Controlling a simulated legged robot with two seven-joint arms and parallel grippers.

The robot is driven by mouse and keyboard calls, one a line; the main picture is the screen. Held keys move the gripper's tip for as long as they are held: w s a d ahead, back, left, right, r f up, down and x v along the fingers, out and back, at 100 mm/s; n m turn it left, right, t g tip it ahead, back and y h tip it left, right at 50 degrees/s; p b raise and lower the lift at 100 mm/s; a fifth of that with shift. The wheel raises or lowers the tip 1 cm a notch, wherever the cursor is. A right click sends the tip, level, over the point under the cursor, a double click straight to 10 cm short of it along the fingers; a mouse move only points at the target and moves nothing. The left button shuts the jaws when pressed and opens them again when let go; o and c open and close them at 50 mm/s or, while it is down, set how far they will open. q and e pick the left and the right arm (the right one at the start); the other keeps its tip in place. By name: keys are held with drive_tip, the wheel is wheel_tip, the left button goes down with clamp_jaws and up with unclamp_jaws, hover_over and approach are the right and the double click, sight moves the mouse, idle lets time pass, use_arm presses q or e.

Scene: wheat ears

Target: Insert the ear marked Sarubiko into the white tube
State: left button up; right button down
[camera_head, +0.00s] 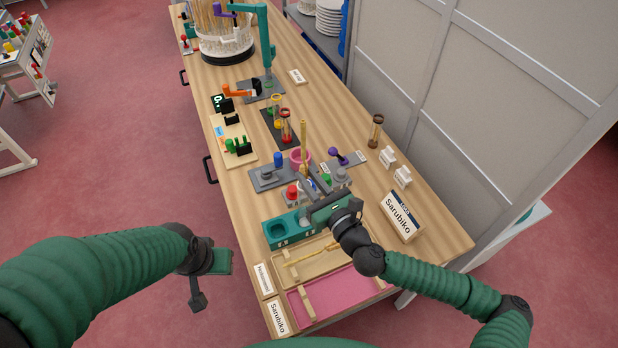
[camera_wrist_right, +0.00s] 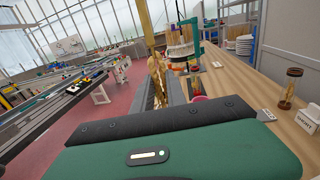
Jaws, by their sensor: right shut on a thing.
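My right gripper (camera_head: 312,184) is shut on a straw-coloured wheat ear (camera_head: 303,136), held upright above the table. The ear also shows in the right wrist view (camera_wrist_right: 155,75), between the fingers. A pink ring (camera_head: 300,156) shows close behind the ear's lower part; I cannot tell whether they touch. The pink tray (camera_head: 345,297) beside a Sarubiko label (camera_head: 278,317) shows no ear. A teal block (camera_head: 277,229) has round openings, one whitish (camera_head: 305,221); I cannot make out a clear white tube. My left gripper (camera_head: 208,280) hangs off the table's left side, its jaws unclear.
A beige tray (camera_head: 330,262) holds another ear. A Sarubiko card (camera_head: 401,216) stands at right, near white blocks (camera_head: 402,176) and a brown-topped vial (camera_head: 376,130). Grey stands with coloured knobs, red and yellow vials and a teal post (camera_head: 265,40) crowd the table beyond.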

sight(305, 158)
drive_tip(key=shift+r+p, duration=2.5)
drive_tip(key=shift+r, duration=0.6)
drive_tip(key=shift+f, duration=0.3)
wheel_tip(305, 158, down, 10)
drive_tip(key=b, duration=0.9)
drive_tip(key=shift+r, duration=0.2)
idle(0.7)
drive_tip(key=shift+r, duration=0.1)
drive_tip(key=shift+r+p, duration=4.45)
drive_tip(key=shift+r, duration=0.5)
drive_tip(key=shift+f, duration=0.15)
